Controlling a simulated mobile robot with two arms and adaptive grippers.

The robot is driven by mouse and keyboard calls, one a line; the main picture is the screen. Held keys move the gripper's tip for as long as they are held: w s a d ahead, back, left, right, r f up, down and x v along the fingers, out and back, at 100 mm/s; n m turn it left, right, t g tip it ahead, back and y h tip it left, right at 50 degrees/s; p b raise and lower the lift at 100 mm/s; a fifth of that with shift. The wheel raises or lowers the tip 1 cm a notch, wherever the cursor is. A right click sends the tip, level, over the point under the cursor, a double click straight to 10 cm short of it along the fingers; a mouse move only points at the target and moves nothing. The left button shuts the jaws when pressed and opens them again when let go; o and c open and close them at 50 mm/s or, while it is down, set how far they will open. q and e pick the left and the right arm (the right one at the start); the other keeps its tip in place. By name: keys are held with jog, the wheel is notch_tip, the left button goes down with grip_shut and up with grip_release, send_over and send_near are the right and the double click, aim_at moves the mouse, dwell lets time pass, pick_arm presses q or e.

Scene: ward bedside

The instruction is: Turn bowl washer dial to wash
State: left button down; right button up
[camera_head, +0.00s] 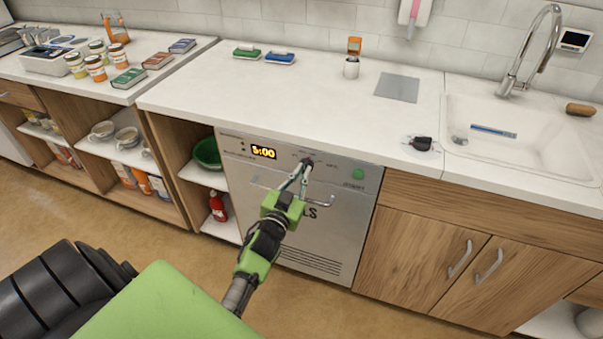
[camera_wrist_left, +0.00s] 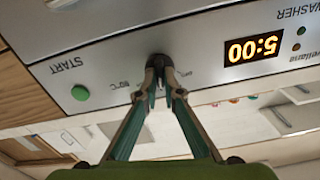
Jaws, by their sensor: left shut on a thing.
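The bowl washer (camera_head: 325,225) is a grey steel front set under the white counter. Its dark dial (camera_head: 307,162) sits on the control panel, between the lit 5:00 display (camera_head: 264,152) and the green START button (camera_head: 358,174). My left gripper (camera_head: 304,170) reaches the panel and is shut on the dial. In the left wrist view, which is upside down, the fingertips of the left gripper (camera_wrist_left: 160,80) close around the dial (camera_wrist_left: 158,62). The fingers hide part of the dial, and I cannot read its setting. My right gripper is not in view.
A bar handle (camera_head: 322,203) crosses the washer front below the panel. Open shelves with a green bowl (camera_head: 207,153) and a red bottle (camera_head: 217,207) are at left. A wooden cabinet (camera_head: 430,260) and the sink (camera_head: 525,130) are at right.

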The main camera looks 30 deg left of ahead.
pick_arm(q)
jog(key=shift+m, duration=0.8)
jog(key=c, duration=2.2)
grip_release()
jog(key=shift+s+d, duration=0.1)
jog(key=v, duration=1.1)
jog(key=shift+s+d, duration=0.15)
jog(key=shift+s, duration=0.25)
